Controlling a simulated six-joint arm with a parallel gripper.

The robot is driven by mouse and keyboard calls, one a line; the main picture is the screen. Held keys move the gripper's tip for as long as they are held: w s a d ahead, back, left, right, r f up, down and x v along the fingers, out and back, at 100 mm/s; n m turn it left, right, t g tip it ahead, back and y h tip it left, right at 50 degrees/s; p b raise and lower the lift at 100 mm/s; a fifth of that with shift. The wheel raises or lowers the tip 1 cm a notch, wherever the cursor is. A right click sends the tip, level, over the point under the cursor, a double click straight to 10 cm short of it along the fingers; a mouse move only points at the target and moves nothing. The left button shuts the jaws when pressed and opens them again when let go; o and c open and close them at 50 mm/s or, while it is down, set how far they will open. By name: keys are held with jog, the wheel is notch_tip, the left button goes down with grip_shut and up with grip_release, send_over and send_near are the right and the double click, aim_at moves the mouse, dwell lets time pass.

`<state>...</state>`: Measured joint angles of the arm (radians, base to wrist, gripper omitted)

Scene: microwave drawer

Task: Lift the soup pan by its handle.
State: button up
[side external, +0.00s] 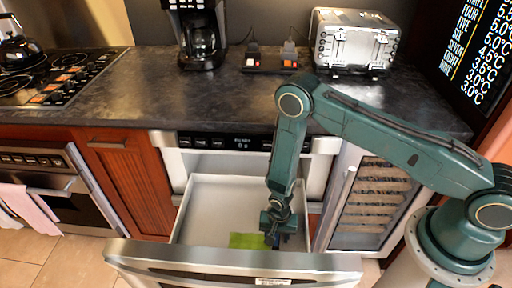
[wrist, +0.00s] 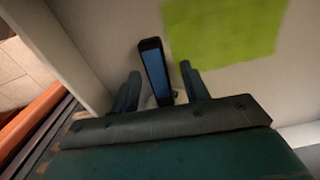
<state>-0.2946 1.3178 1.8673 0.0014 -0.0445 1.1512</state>
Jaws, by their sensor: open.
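I cannot make out a soup pan in either view. My gripper (side external: 272,238) reaches down into the open drawer (side external: 205,207), near its front panel. In the wrist view my gripper (wrist: 161,72) is open, with its two fingers spread. A dark, narrow object with a blue face (wrist: 153,66) shows between the fingers, which do not appear closed on it. I cannot tell what it is. A flat green sheet (wrist: 225,30) lies on the drawer floor beside it; it also shows in the side view (side external: 243,240).
The drawer's pale walls and steel front panel (side external: 220,262) surround my gripper closely. A dark kettle (side external: 18,50) stands on the stove at far left. A coffee maker (side external: 200,38) and a toaster (side external: 355,42) stand on the counter (side external: 140,92). The drawer's rear is clear.

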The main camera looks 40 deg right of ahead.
jog(key=shift+f, duration=0.2)
dwell(0.4)
grip_shut()
jog(key=shift+r, duration=0.15)
notch_tip(320, 180, up, 20)
dwell(1.0)
dwell(0.7)
jog(key=shift+r, duration=2.4)
